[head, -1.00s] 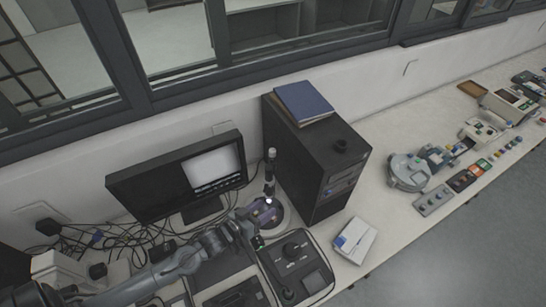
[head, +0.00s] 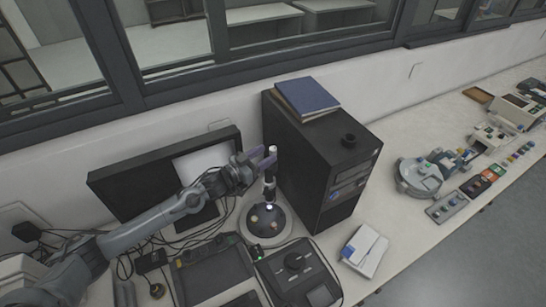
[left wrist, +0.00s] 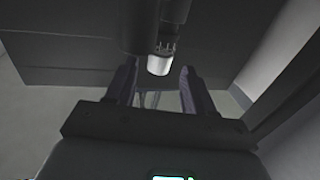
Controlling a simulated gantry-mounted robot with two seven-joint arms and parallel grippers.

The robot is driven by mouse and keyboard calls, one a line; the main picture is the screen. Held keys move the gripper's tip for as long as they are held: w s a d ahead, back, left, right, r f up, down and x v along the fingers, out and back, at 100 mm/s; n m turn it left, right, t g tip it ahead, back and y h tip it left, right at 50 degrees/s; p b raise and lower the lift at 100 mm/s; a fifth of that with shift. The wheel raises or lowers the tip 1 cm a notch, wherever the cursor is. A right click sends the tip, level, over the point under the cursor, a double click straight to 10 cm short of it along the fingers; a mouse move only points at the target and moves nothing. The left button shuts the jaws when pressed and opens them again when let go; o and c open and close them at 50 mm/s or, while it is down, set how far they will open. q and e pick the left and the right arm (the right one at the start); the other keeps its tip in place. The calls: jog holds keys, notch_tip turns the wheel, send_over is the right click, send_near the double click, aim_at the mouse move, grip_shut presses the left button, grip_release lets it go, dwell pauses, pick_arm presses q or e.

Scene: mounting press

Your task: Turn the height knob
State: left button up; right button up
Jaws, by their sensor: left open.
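A small upright microscope (head: 269,190) stands on a round dark base (head: 262,226) between the monitor and the black computer tower. Its top end is pale and its lower tip is lit. My left gripper (head: 264,158) is at the upper part of the microscope, with its purple-grey fingers open around or beside it. In the left wrist view a dark cylinder with a ridged collar and a pale end (left wrist: 160,62) lies between the open fingertips (left wrist: 157,78), with gaps on both sides. I cannot tell for certain which part is the height knob. My right gripper is not in view.
The monitor (head: 125,190) stands behind my left arm. The black tower (head: 310,175) rises close right of the microscope, with a blue book (head: 306,96) on top. Cables lie at left.

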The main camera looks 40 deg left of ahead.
aim_at(270, 152)
pick_arm(q)
jog(key=shift+b+x, duration=1.2)
jog(key=shift+x, duration=0.9)
jog(key=shift+c, duration=0.3)
jog(key=c, duration=0.9)
jog(key=shift+o, duration=0.2)
jog(key=shift+y, duration=0.3)
